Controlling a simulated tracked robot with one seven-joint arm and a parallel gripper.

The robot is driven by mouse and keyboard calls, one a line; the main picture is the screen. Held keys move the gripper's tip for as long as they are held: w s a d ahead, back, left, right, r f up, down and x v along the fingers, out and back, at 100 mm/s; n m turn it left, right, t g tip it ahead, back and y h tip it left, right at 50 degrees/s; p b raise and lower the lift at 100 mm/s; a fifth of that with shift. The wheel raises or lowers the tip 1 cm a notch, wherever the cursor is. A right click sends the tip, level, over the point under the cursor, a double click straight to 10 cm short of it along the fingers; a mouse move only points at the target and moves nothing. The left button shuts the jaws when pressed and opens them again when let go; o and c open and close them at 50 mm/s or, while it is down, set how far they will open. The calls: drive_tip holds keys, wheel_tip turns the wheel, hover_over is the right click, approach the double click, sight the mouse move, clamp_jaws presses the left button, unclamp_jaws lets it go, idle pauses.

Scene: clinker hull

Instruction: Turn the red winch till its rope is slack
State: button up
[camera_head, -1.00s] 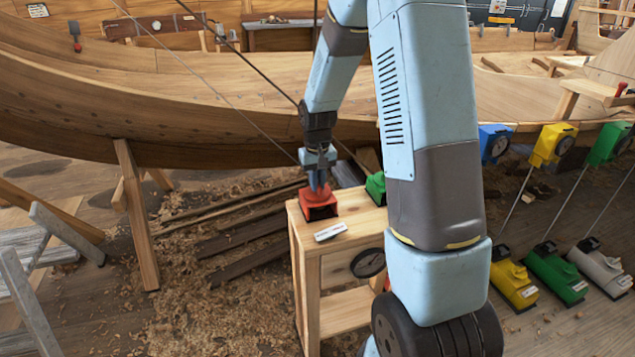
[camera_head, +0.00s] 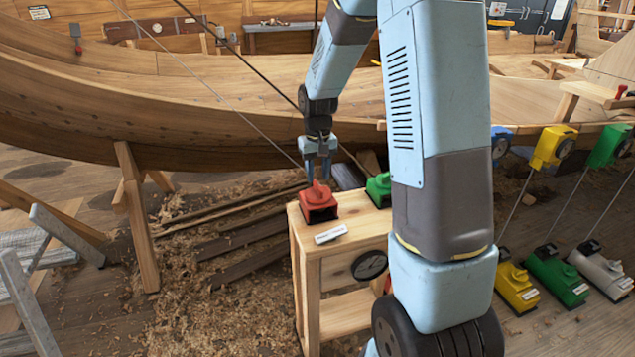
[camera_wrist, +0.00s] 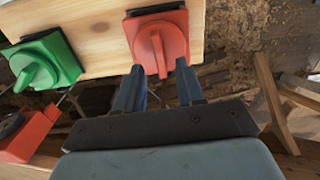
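The red winch (camera_head: 319,204) sits on the left part of a wooden stand's top (camera_head: 345,232), with a raised red grip on it. In the wrist view the red winch (camera_wrist: 157,42) shows its round knob with a ridge. My gripper (camera_head: 318,178) is just above the winch. In the wrist view my gripper (camera_wrist: 157,80) has its two fingers apart with a gap between them, and nothing is held. The fingertips are close to the near edge of the winch. A thin rope runs from the hull area down toward the winch; I cannot tell its tension.
A green winch (camera_head: 379,188) stands on the same stand, beside the red one. A round dial (camera_head: 369,265) is on the stand's front. Several coloured winches and dials stand at the right. The wooden hull (camera_head: 220,110) lies behind.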

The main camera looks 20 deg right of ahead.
sight(318, 186)
wheel_tip(318, 186, up, 10)
drive_tip(key=shift+f, duration=0.25)
drive_tip(key=shift+r, duration=0.2)
idle(0.4)
wheel_tip(318, 186, down, 14)
drive_tip(key=shift+r, duration=0.1)
idle(0.6)
drive_tip(key=shift+c, duration=0.4)
clamp_jaws()
